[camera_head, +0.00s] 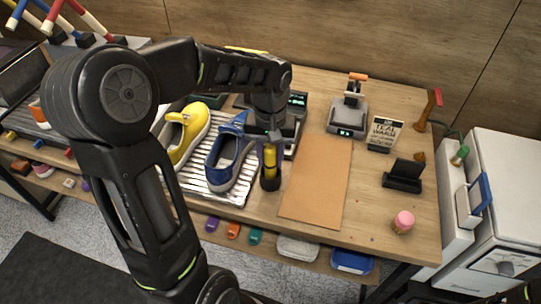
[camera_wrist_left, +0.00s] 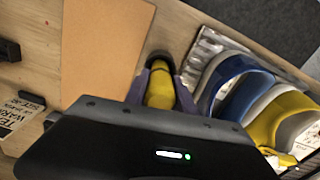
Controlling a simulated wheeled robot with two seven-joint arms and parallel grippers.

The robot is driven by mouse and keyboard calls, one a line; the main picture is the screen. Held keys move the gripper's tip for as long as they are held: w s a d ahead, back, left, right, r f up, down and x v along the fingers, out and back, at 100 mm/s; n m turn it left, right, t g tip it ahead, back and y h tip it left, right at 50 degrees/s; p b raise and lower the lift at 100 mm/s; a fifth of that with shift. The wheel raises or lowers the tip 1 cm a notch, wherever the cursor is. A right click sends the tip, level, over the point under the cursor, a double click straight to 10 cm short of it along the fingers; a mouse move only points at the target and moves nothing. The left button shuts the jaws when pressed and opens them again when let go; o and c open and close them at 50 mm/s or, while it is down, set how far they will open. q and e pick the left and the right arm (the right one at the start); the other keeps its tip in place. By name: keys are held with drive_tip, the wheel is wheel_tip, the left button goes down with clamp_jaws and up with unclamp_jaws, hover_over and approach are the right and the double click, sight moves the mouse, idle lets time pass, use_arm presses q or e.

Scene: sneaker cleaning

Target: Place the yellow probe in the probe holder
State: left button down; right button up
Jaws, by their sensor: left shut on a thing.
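My left gripper (camera_head: 270,157) points down over the table, to the right of the shoe tray. It is shut on the yellow probe (camera_head: 270,162), which stands about upright between its fingers. The probe also shows between the fingertips in the left wrist view (camera_wrist_left: 160,90). The black round probe holder (camera_head: 270,183) is directly below the probe; its rim shows just past the probe in the left wrist view (camera_wrist_left: 160,58). The probe's lower end is at the holder's mouth; how deep it sits is hidden. My right gripper is not in view.
A blue sneaker (camera_head: 222,165) and a yellow sneaker (camera_head: 187,135) stand on the ridged metal tray (camera_head: 228,198) to the left. A flat tan mat (camera_head: 316,180) lies just right of the holder. A black stand (camera_head: 403,177) and pink-topped jar (camera_head: 403,222) are farther right.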

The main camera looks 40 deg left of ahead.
use_arm(q)
drive_tip(key=shift+f, duration=0.2)
drive_tip(key=c, duration=1)
unclamp_jaws()
drive_tip(key=shift+c, duration=0.2)
wheel_tip(320, 180, up, 12)
drive_tip(key=shift+r+b, duration=0.15)
drive_tip(key=shift+b, duration=0.15)
